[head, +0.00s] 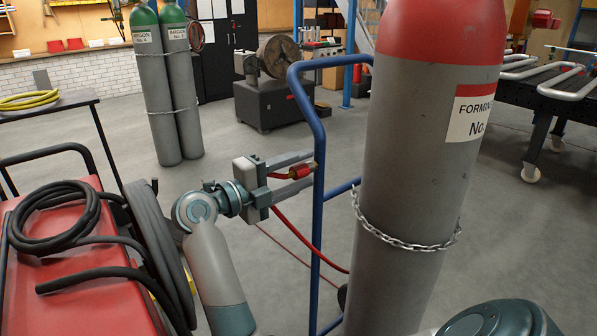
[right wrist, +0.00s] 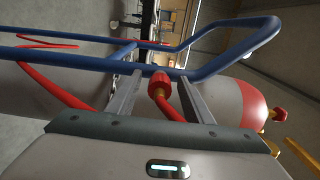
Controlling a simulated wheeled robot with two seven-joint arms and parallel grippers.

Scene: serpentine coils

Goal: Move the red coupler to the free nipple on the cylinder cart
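The red coupler (head: 299,172) is between the fingers of my right gripper (head: 311,168), beside the blue frame of the cylinder cart (head: 318,200). In the right wrist view the coupler (right wrist: 159,84) sits between the two grey fingers with a gap on each side, so the gripper (right wrist: 158,72) is open around it. A red hose (right wrist: 172,109) leads from the coupler's brass end. A blue cart rail (right wrist: 90,64) crosses just beyond the fingers. I cannot tell whether the coupler is seated on something, nor make out the free nipple. My left gripper is not in view.
A grey, red-topped gas cylinder (head: 410,150) with a chain (head: 400,238) stands at the cart. A red machine (head: 75,270) with black hoses is at left. Green-topped argon cylinders (head: 160,100) stand behind. Open floor lies between them.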

